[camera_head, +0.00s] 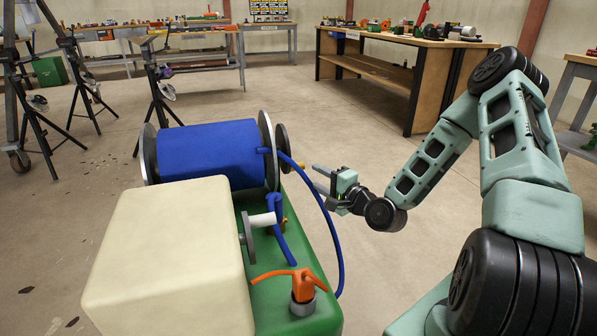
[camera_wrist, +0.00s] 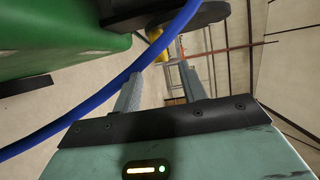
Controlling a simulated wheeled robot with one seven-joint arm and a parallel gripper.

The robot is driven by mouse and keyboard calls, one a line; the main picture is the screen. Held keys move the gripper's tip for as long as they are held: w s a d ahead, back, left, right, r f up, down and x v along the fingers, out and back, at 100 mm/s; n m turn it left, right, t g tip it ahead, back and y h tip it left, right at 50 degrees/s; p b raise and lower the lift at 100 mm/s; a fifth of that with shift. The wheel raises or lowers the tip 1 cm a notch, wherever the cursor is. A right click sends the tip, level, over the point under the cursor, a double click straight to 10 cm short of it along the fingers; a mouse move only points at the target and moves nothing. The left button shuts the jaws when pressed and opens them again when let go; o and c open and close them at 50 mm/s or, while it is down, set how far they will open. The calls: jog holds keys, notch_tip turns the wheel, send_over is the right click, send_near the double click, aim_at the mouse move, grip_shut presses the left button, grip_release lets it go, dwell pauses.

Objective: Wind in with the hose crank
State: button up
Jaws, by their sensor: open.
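The hose reel is a blue drum (camera_head: 212,150) between grey metal flanges, on a green base (camera_head: 300,322). The white handle is not visible there.
The blue hose also loops down between the reel and my gripper in the head view (camera_head: 329,225). A cream box (camera_head: 165,262) and an orange valve (camera_head: 302,285) sit at the front. A wooden workbench (camera_head: 435,75) and black pipe stands (camera_head: 160,95) are behind.

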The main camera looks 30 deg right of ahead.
aim_at(301, 168)
jog(key=w, duration=0.3)
jog(key=w+b, duration=0.1)
jog(key=w, duration=0.2)
jog(key=w+a+b, duration=0.1)
jog(key=w, duration=0.2)
jog(key=shift+w+a+f, duration=0.1)
jog(key=shift+f, duration=0.05)
jog(key=shift+c, duration=0.3)
grip_shut()
